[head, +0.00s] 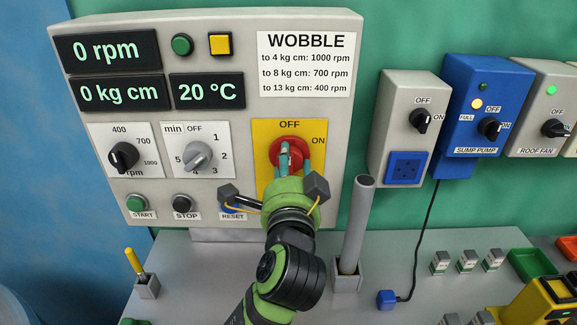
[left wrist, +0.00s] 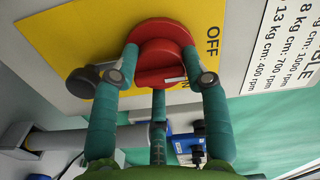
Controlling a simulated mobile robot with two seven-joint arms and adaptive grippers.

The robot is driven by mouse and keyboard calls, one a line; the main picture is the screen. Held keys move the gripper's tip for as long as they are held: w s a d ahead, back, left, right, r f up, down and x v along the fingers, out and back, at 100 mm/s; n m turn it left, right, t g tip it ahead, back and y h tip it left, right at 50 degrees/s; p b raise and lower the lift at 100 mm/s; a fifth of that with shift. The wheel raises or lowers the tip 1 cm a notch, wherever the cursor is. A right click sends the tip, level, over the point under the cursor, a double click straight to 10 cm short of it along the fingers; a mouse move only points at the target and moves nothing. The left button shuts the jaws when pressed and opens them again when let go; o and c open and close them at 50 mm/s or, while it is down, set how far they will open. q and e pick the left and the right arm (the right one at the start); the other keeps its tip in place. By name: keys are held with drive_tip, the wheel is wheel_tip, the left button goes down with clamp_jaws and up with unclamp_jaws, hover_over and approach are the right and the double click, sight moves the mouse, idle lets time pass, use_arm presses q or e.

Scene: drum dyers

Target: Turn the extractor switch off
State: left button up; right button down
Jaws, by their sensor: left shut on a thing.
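A red rotary switch (head: 288,152) sits on a yellow plate (head: 262,135) marked OFF at the top and ON at the upper right. It also shows in the left wrist view (left wrist: 162,42). My left gripper (head: 291,162) is shut on this red switch, a green finger on each side of its grip. In the left wrist view the white mark on the grip lies along the picture's right, the side of the OFF word. The fingers hide part of the switch in the head view. My right gripper is not in view.
The control box (head: 210,60) has displays, a black knob (head: 123,156) and a grey knob (head: 198,155). A grey upright tube (head: 356,225) stands just right of my left arm. Further right hang a grey socket box (head: 402,95) and a blue sump pump box (head: 487,90).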

use_arm(q)
drive_tip(key=shift+d+r, duration=0.1)
drive_tip(key=shift+d, duration=0.05)
drive_tip(key=o, duration=0.9)
drive_tip(key=shift+o, duration=1.2)
drive_tip(key=shift+d, duration=0.2)
drive_tip(key=shift+s+a, duration=0.15)
drive_tip(key=s, duration=0.7)
drive_tip(key=shift+s, duration=0.15)
